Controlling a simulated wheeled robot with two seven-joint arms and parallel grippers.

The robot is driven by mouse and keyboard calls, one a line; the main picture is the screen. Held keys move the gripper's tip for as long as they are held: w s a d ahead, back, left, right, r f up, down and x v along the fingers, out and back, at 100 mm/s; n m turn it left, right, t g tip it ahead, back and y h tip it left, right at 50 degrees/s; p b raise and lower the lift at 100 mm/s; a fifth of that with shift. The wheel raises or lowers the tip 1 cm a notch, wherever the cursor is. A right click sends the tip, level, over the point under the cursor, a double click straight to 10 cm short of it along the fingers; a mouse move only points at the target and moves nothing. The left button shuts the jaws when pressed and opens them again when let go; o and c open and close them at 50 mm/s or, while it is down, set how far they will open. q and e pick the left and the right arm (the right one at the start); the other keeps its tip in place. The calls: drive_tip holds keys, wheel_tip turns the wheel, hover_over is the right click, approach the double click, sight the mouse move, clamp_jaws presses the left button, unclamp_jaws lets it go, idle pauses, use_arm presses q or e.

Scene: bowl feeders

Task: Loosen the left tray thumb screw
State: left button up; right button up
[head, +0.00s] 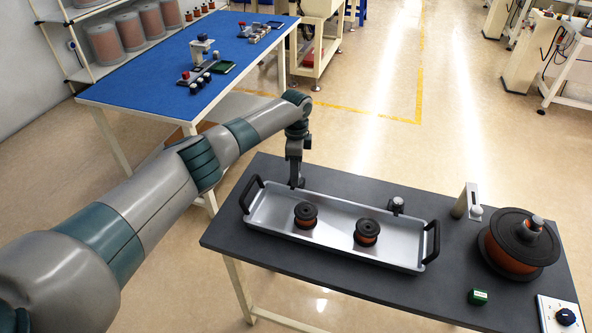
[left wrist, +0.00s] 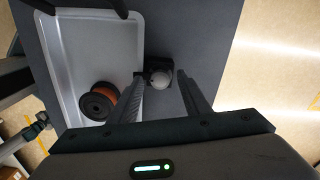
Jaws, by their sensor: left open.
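The silver tray (head: 335,242) with black handles lies on the dark table and holds two copper-coloured spools. My left gripper (head: 297,183) points down at the tray's back left edge. In the head view the gripper hides this screw. The other thumb screw (head: 396,204) stands at the back edge further right. My right gripper is not in view.
On the tray stand the left spool (head: 306,215) and the right spool (head: 367,232). To the right are a grey post (head: 467,202), a large spool (head: 517,245), a green block (head: 478,296) and a dial box (head: 565,316). A blue table (head: 150,85) stands behind.

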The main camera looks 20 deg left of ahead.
use_arm(q)
drive_tip(key=c, duration=1)
drive_tip(key=shift+c, duration=0.2)
drive_tip(key=shift+r+n, duration=0.1)
drive_tip(key=shift+n, duration=0.2)
drive_tip(key=shift+n+p, duration=0.9)
drive_tip(key=shift+n, duration=0.3)
drive_tip(key=n+p, duration=0.2)
drive_tip(key=n, duration=0.3)
drive_tip(key=shift+d+r+p, duration=0.1)
drive_tip(key=shift+p, duration=0.25)
drive_tip(key=n+p, duration=0.1)
drive_tip(key=n, duration=0.3)
drive_tip(key=shift+n+p, duration=0.95)
drive_tip(key=shift+n, duration=1.15)
drive_tip(key=shift+w, duration=0.1)
